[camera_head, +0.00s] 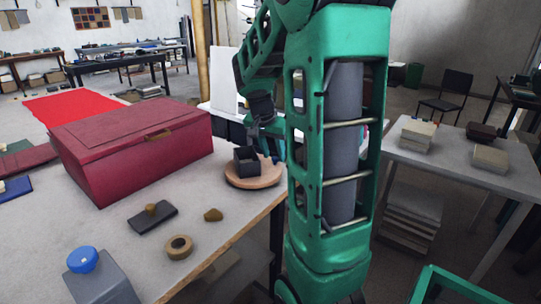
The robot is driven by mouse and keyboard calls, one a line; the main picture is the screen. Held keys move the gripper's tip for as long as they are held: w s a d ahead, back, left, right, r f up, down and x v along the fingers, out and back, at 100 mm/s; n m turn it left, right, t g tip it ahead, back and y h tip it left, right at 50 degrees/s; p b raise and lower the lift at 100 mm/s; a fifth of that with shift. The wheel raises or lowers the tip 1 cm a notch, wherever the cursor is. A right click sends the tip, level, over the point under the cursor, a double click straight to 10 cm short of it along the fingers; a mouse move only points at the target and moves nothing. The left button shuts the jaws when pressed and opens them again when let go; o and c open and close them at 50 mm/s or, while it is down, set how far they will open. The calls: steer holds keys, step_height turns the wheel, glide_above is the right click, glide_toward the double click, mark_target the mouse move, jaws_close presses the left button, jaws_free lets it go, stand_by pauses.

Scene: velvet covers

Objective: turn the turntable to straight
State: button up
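The turntable (267,177) is a round tan disc near the table's right edge. A small dark open-topped box (246,161) stands on it, towards its left side. My gripper (264,146) is just above and behind the turntable, close to the box's upper right. My green arm hides part of the gripper and the area right of the disc. I cannot tell whether the fingers touch the box or the disc, or whether they are open.
A large maroon box (135,150) stands left of the turntable. Another table (455,148) stands at right.

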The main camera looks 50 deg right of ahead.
steer(key=shift+d+f, duration=0.15)
steer(key=shift+f, duration=0.25)
steer(key=shift+c, duration=0.2)
jaws_close()
